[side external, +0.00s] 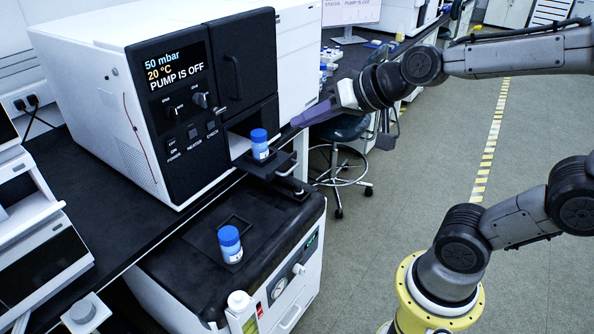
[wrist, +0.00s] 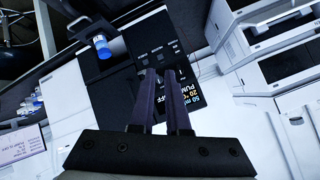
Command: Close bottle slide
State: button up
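The bottle slide (side external: 284,164), a black tray with a handle at its front (side external: 296,187), sticks out of the opening in the instrument (side external: 190,97). A blue-capped bottle (side external: 260,146) stands upright on it. In the wrist view the bottle (wrist: 102,46) and slide (wrist: 77,29) are at the upper left. My gripper (side external: 295,121) has purple fingers and is above and to the right of the slide in the side view, apart from it. In the wrist view my gripper (wrist: 158,73) shows a narrow gap between its fingertips, with nothing held.
A second blue-capped bottle (side external: 230,245) stands on the black-topped pump unit (side external: 270,220) below. The panel (side external: 178,85) reads 50 mbar, 20 °C, PUMP IS OFF. A stool (side external: 343,130) stands behind.

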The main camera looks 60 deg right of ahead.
jog(key=w+d+m, duration=0.1)
jog(key=w+d+f+m, duration=0.1)
jog(key=w, duration=0.1)
jog(key=w+d+f+m+h, duration=0.1)
jog(key=w, duration=0.1)
jog(key=shift+w+f, duration=0.2)
grip_shut()
jog(key=w+d+f+m+h, duration=0.3)
jog(key=w+d+f+m, duration=0.2)
jog(key=d+f, duration=0.3)
jog(key=s+d+f+m+g+h, duration=0.1)
jog(key=s+d+f+m+g, duration=0.15)
jog(key=f, duration=0.55)
jog(key=s+d+f+m+g+h, duration=0.15)
jog(key=d+f, duration=0.25)
jog(key=f, duration=0.4)
jog(key=shift+n+y, duration=0.35)
jog(key=shift+n, duration=0.15)
jog(key=shift+w+d+f, duration=0.65)
jog(key=shift+w+f, duration=0.35)
jog(key=shift+w, duration=0.65)
jog(key=shift+w+d+f, duration=0.6)
jog(key=shift+w+f, duration=0.45)
jog(key=shift+w, duration=0.6)
jog(key=shift+w+d+f, duration=0.65)
jog(key=shift+w+f, duration=0.35)
jog(key=shift+w, duration=0.65)
